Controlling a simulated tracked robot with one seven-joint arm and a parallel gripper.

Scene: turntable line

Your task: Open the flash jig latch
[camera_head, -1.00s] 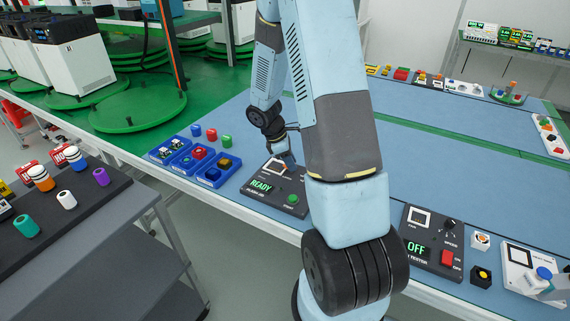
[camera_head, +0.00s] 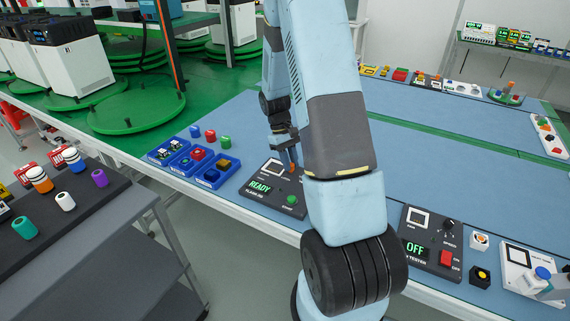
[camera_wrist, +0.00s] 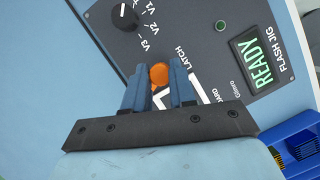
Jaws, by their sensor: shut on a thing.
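The flash jig (camera_head: 262,202) is a dark panel on the blue bench with a lit green READY display (camera_wrist: 258,57). Its orange latch (camera_wrist: 159,74) has a round top and stands beside the word LATCH in the wrist view. My gripper (camera_wrist: 159,88) is closed around the latch, one blue-grey finger on each side. In the head view my gripper (camera_head: 291,165) is at the jig's far right part, next to the white-outlined board square (camera_head: 275,168). The fingers hide the lower part of the latch and some of the outline.
The jig has a black selector knob (camera_wrist: 125,15) marked V1 to V3 and a green START button (camera_head: 291,199). Blue bins (camera_head: 213,175) with parts stand just left of the jig. A tester panel (camera_head: 432,243) showing OFF lies to the right, past my arm.

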